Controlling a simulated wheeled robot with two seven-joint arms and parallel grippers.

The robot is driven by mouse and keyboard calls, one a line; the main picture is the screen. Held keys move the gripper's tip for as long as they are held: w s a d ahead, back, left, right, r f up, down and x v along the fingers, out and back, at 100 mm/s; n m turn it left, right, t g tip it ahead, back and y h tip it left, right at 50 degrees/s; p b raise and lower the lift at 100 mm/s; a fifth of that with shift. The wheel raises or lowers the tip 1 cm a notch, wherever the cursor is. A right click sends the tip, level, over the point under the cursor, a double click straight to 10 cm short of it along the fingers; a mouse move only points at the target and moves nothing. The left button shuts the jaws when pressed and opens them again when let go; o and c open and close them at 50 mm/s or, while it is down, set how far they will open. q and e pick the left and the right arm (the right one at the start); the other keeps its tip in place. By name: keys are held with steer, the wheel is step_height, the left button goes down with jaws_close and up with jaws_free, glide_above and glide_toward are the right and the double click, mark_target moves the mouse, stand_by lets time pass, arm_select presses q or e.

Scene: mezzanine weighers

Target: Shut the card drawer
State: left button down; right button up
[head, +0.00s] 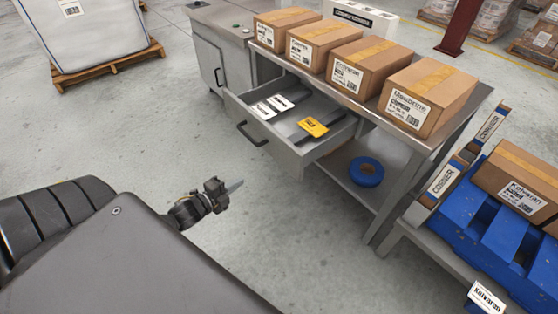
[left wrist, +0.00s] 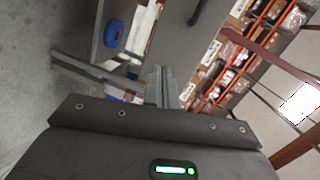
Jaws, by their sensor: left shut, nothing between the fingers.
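The card drawer (head: 307,150) is a grey metal drawer under the bench top, pulled well out toward me in the head view. It has a dark bar handle (head: 251,134) on its front. White and black cards (head: 280,103) and a yellow card (head: 313,127) lie in it. My left gripper (head: 234,187) is shut and empty, in front of and below the drawer front, apart from it. Its fingers also show in the left wrist view (left wrist: 160,86), pointing away from the camera. My right gripper is in neither view.
Several cardboard boxes (head: 428,95) stand in a row on the bench top. A blue roll (head: 366,171) lies on the lower shelf. A blue pallet (head: 490,224) with a box is at the right. The floor (head: 150,130) left of the drawer is clear.

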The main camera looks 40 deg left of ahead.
mark_target(286, 148)
arm_select(q)
steer(key=d+r+m+t+h, duration=0.1)
steer(key=d+r+m+h, duration=0.2)
steer(key=r, duration=0.4)
steer(key=x, duration=1.4)
steer(key=shift+w+a, duration=0.2)
steer(key=shift+w, duration=0.2)
